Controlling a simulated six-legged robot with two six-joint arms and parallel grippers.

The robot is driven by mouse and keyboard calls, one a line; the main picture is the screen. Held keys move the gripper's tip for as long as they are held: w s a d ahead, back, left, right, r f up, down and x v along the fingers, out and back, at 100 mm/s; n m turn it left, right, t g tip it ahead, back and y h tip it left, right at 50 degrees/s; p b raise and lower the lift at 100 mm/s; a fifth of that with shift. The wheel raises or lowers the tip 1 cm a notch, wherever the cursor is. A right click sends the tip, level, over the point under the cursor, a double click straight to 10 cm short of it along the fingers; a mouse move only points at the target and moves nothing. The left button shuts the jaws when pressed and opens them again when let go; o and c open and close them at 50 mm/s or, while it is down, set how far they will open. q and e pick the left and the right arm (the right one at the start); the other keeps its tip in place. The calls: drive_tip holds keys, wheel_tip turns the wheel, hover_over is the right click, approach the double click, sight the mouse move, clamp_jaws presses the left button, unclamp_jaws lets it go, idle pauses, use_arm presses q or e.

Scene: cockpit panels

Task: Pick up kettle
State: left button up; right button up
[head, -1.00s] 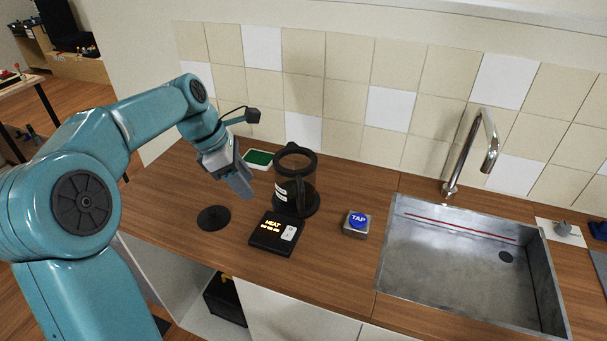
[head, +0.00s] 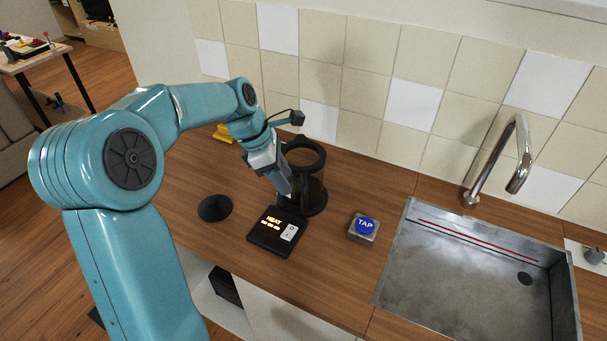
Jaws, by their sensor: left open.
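The kettle (head: 313,180) is a dark, see-through cylinder with a black rim. It stands upright on its black base on the wooden counter, behind the control box (head: 277,233) with the glowing HEAT text. My left gripper (head: 283,187) is open, pointing down at the kettle's left side and covering part of it in the head view. I cannot tell whether the fingers touch the kettle or are around its handle, since the handle is hidden. My right gripper is not in view.
A black round disc (head: 215,208) lies left of the control box. A blue TAP button (head: 365,226) sits right of it. A metal sink (head: 470,265) with a tall faucet (head: 513,150) is at the right. A tiled wall (head: 370,85) stands behind the counter.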

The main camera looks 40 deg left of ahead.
use_arm(q)
approach(302, 212)
drive_tip(key=w+f, duration=0.1)
drive_tip(key=w, duration=0.1)
drive_tip(key=x, duration=0.3)
drive_tip(key=p+x, duration=0.1)
drive_tip(key=x, duration=0.2)
drive_tip(key=shift+s+d+f, duration=0.1)
drive_tip(key=shift+d+f, duration=0.1)
drive_tip(key=shift+d, duration=0.1)
drive_tip(key=shift+s+r, duration=0.1)
drive_tip(key=shift+s, duration=0.05)
drive_tip(key=shift+s+d+r, duration=0.1)
drive_tip(key=shift+s, duration=0.05)
drive_tip(key=shift+c, duration=0.8)
clamp_jaws()
